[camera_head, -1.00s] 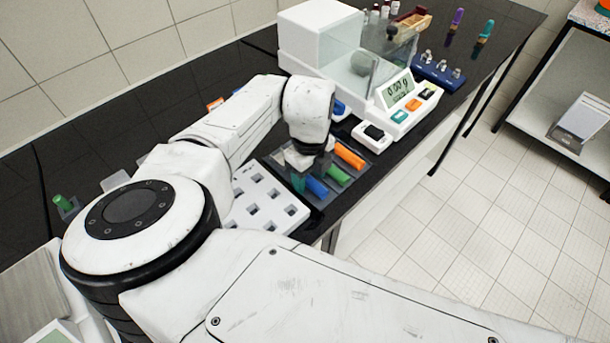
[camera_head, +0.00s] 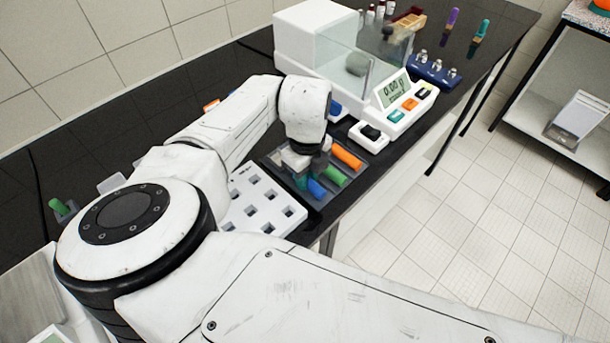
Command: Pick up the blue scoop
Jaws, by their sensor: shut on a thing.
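The blue scoop (camera_head: 316,189) lies at the near side of a dark grey tray on the black bench, with its blue handle showing. My gripper (camera_head: 303,173) is low over the left part of the tray, shut on the blue scoop. Its fingertips and the scoop's far end are mostly hidden by the gripper and wrist. A green handle (camera_head: 337,176) and an orange handle (camera_head: 347,156) lie beside the blue one, farther back in the tray.
A white rack with square holes (camera_head: 262,209) stands left of the tray. A white balance (camera_head: 397,108) with a clear shield stands behind, with a small white box (camera_head: 369,137) before it. The bench's front edge is close to the tray.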

